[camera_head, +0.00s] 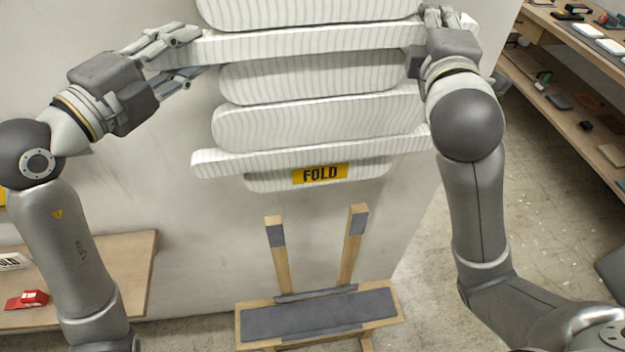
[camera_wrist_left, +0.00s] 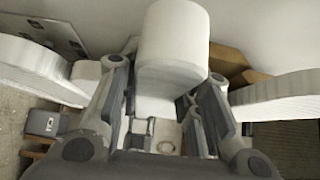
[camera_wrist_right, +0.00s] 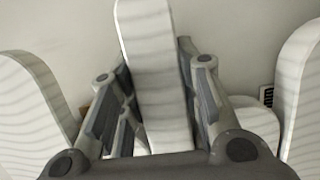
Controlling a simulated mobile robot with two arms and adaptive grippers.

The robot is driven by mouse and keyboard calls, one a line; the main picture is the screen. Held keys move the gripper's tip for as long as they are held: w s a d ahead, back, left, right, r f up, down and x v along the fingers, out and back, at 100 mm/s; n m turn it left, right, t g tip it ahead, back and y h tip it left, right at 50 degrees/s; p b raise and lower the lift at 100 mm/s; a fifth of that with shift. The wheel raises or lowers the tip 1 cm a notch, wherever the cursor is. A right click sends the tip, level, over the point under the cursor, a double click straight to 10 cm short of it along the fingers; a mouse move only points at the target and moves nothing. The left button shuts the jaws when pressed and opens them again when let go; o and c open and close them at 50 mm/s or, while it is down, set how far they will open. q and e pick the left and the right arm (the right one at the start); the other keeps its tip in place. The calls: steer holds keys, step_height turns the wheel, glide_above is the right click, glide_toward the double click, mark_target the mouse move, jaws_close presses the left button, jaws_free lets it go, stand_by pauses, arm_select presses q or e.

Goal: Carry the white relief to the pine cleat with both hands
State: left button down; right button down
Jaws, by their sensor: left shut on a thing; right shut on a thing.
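The white relief (camera_head: 315,80), made of stacked rounded slats with fine wavy lines, is upright in front of the pale wall, its top cut off by the frame. My left gripper (camera_head: 186,54) is shut on the left end of its upper long bar. My right gripper (camera_head: 428,38) is shut on the right end of that bar. In both wrist views a white bar end of the relief (camera_wrist_left: 172,50) (camera_wrist_right: 148,60) lies between the fingers. A wooden frame (camera_head: 282,270) with grey pads stands below; I cannot tell if this is the pine cleat.
A yellow FOLD label (camera_head: 320,173) sits low on the relief. A wooden bench (camera_head: 125,270) with a small red object (camera_head: 27,300) is at lower left. Shelves with small items (camera_head: 565,70) stand at right. Bare floor (camera_head: 425,290) shows right of the wooden frame.

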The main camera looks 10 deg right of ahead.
arm_select(q)
steer(key=shift+f, duration=0.1)
arm_select(e)
steer(key=shift+f, duration=0.2)
arm_select(q)
steer(key=c, duration=1.5)
jaws_free()
steer(key=shift+f, duration=0.25)
arm_select(e)
steer(key=c, duration=1.5)
jaws_free()
steer(key=shift+f, duration=0.25)
arm_select(q)
steer(key=o, duration=0.5)
steer(key=shift+s+r, duration=0.1)
steer(key=shift+c, duration=0.2)
arm_select(e)
steer(key=o, duration=0.4)
steer(key=shift+r, duration=0.15)
steer(key=shift+o, duration=0.2)
steer(key=shift+s, duration=0.15)
arm_select(q)
steer(key=shift+o, duration=0.2)
steer(key=o, duration=0.8)
steer(key=shift+c, duration=0.2)
arm_select(e)
steer(key=shift+r, duration=0.1)
